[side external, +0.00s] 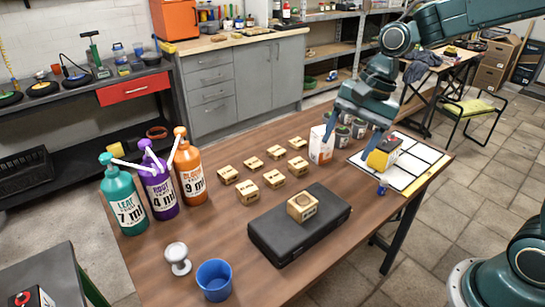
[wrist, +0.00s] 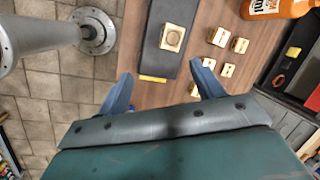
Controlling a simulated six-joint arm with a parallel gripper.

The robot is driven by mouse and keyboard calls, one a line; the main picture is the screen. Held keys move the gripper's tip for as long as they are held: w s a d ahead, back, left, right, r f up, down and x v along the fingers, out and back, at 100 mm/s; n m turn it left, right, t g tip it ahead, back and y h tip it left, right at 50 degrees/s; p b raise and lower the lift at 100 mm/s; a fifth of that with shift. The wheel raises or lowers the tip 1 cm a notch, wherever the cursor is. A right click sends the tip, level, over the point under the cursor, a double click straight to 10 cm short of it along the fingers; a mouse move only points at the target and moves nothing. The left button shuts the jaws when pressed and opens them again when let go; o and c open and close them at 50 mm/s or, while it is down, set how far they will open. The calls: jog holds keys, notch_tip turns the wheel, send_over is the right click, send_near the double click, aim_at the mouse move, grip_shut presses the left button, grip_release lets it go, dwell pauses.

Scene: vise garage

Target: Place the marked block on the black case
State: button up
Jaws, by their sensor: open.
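The marked block (side external: 302,206) is a light wooden cube with a ring on its top face. It rests on the lid of the black case (side external: 270,235), toward the case's right half in the side view. The case lies flat and closed on the wooden table. In the wrist view the block (wrist: 172,37) also sits on the dark case (wrist: 164,62), ahead of my fingers. My gripper (side external: 349,148) is open, with nothing seen between its fingers. It is behind and to the right of the case in the side view, apart from the block.
Several other wooden blocks (side external: 274,179) stand behind the case. Three pump bottles (side external: 157,184) are at the table's left, a blue cup (side external: 214,279) and a metal knob (side external: 177,258) at the front. A white container (side external: 320,148) and a yellow-and-white item (side external: 383,154) are close to my fingers.

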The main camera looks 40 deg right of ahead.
jog(key=s+d+r+n+t+h, duration=0.1)
jog(key=s+d+r+n+t, duration=0.1)
jog(key=s+n, duration=0.4)
jog(key=s+d+r+n+t+h, duration=0.1)
jog(key=s+n, duration=0.5)
jog(key=s, duration=0.6)
notch_tip(320, 180, up, 3)
jog(key=shift+d+f+t+h, duration=0.1)
jog(key=shift+d+t+h, duration=0.3)
jog(key=shift+h, duration=0.1)
